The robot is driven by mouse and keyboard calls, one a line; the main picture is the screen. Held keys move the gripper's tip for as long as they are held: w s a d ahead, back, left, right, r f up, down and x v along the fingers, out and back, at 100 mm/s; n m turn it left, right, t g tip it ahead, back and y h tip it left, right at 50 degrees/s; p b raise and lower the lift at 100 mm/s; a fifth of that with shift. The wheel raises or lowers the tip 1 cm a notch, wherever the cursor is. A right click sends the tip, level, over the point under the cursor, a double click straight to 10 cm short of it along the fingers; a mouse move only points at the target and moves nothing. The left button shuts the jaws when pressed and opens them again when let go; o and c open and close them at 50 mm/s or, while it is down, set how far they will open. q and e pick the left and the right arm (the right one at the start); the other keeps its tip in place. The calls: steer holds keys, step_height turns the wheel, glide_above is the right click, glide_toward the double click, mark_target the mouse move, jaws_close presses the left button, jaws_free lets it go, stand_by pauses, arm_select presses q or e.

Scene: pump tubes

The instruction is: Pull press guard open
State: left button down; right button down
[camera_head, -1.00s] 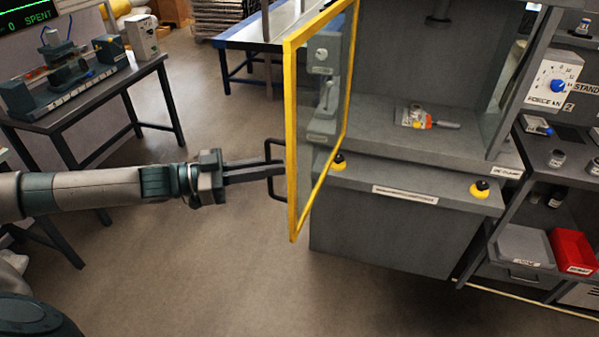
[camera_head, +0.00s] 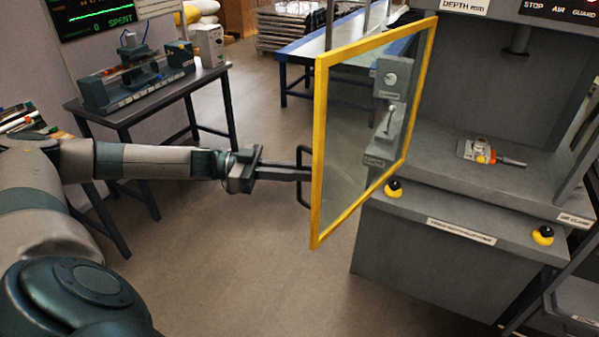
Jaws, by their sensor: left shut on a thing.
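The press guard (camera_head: 319,150) is a clear panel in a yellow frame, swung out from the front left of the grey press (camera_head: 440,262). A dark D-shaped handle (camera_head: 301,190) sits on the guard's left side. My left gripper (camera_head: 303,174) is shut on this handle, with my arm stretched in from the left. Behind the guard the press opening is uncovered, and a small part with an orange piece (camera_head: 485,156) lies on its bed. My right gripper is out of view.
Two yellow-based black buttons, the left one (camera_head: 393,187) and the right one (camera_head: 543,234), stand on the press's front ledge. A dark bench (camera_head: 150,92) with a device is at the left. A blue-edged table (camera_head: 300,60) is behind. The floor between is clear.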

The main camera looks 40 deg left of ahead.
arm_select(q)
steer(key=c, duration=1.8)
jaws_free()
steer(key=shift+w, duration=0.1)
steer(key=shift+c, duration=0.2)
steer(key=shift+d, duration=0.1)
